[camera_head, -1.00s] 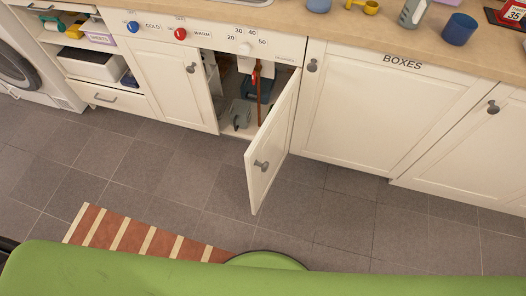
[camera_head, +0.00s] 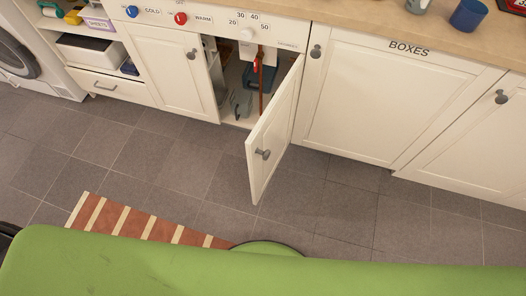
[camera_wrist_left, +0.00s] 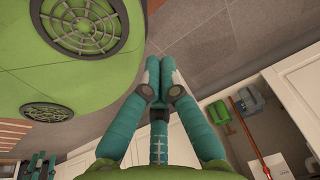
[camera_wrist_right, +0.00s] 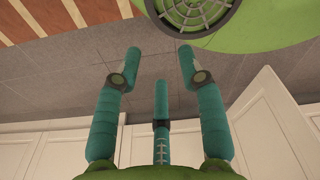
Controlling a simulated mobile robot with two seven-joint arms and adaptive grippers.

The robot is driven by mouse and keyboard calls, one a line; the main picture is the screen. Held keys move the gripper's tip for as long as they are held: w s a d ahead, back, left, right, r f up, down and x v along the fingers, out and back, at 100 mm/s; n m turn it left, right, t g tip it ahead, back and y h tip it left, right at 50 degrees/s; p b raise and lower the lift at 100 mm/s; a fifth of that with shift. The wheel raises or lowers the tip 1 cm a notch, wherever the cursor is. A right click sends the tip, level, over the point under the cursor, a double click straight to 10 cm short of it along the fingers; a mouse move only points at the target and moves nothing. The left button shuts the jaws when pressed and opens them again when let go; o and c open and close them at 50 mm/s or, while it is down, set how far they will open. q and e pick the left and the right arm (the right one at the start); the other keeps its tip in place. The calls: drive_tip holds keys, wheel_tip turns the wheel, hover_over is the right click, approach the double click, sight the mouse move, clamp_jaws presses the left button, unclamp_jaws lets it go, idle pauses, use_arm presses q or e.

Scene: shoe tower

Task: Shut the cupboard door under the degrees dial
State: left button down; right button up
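The cupboard door (camera_head: 276,130) under the degrees dial (camera_head: 246,34) stands wide open in the head view, hinged on its right and swung out over the floor. Its grey knob (camera_head: 263,154) faces left. Inside the open cupboard (camera_head: 230,112) are a red-brown stick and grey-blue items. Neither gripper shows in the head view. In the left wrist view my left gripper (camera_wrist_left: 160,64) has its fingertips together with nothing seen between them; the open cupboard is to its right. In the right wrist view my right gripper (camera_wrist_right: 159,54) is open and empty, with pale cupboard fronts beyond it.
A shut door (camera_head: 175,70) is left of the opening, and the BOXES cupboard (camera_head: 385,100) is right of it. A striped mat (camera_head: 145,225) lies on the tiled floor. The floor (camera_head: 190,165) before the cupboards is otherwise clear.

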use_arm(q)
drive_tip(key=w+r+m+t+b, duration=0.1)
drive_tip(key=w+m+t+b, duration=0.3)
drive_tip(key=w, duration=0.7)
wheel_tip(320, 180, up, 28)
drive_tip(key=m+t+h+b, duration=0.6)
drive_tip(key=m+h+b, duration=0.55)
drive_tip(key=m, duration=0.65)
hover_over(254, 157)
drive_tip(key=s, duration=0.3)
drive_tip(key=shift+w+d, duration=0.25)
drive_tip(key=shift+d, duration=0.05)
use_arm(e)
drive_tip(key=w+a+f+t, duration=0.1)
drive_tip(key=w+f, duration=0.3)
drive_tip(key=w, duration=0.3)
drive_tip(key=w+a+f+t, duration=0.1)
drive_tip(key=w+f, duration=0.3)
drive_tip(key=w, duration=0.4)
drive_tip(key=shift+f, duration=0.15)
use_arm(q)
drive_tip(key=shift+a, duration=0.1)
